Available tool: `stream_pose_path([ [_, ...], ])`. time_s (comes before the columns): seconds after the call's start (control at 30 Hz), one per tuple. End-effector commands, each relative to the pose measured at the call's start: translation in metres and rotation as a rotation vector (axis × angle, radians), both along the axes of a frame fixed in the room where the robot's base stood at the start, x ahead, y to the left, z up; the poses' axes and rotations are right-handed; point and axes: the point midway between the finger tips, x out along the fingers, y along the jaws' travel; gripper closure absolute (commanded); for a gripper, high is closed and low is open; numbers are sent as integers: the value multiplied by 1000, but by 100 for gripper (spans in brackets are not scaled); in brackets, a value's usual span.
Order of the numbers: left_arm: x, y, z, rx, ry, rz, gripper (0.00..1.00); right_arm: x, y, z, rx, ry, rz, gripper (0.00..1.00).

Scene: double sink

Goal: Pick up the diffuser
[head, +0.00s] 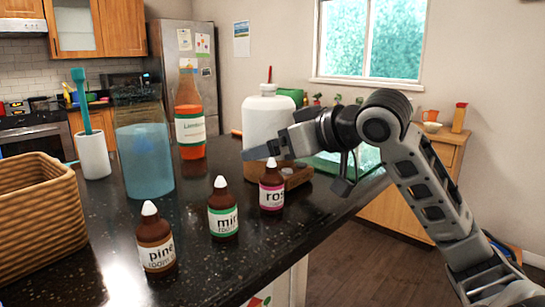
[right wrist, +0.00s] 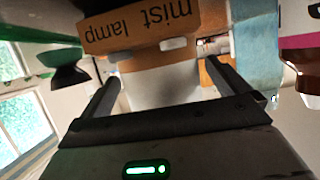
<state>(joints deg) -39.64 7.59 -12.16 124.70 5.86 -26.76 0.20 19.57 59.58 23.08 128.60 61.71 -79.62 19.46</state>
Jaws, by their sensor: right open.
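My left gripper is not in view.
Small brown bottles labelled pine (head: 155,242), mint (head: 223,212) and rose (head: 271,188) stand in front. An orange bottle (head: 190,115) stands behind.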

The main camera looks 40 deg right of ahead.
Motion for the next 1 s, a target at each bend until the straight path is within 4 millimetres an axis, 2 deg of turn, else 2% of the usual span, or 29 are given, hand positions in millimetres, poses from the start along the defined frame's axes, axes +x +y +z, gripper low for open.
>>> stream_pose_path([
  [0.23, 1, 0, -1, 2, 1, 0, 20, 2, 0, -1, 0, -1, -1, 0],
  [0.4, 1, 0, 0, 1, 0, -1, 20, 2, 0, -1, 0, -1, -1, 47],
  [0.43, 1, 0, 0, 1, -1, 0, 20, 2, 0, -1, 0, -1, -1, 52],
  [0.77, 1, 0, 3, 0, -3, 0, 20, 2, 0, 5, -1, -7, -1, 52],
  [0.87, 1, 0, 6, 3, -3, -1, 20, 2, 0, 13, -1, -7, -1, 52],
  [1.0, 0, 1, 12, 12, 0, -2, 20, 1, -1, 37, -4, -11, -2, 52],
])
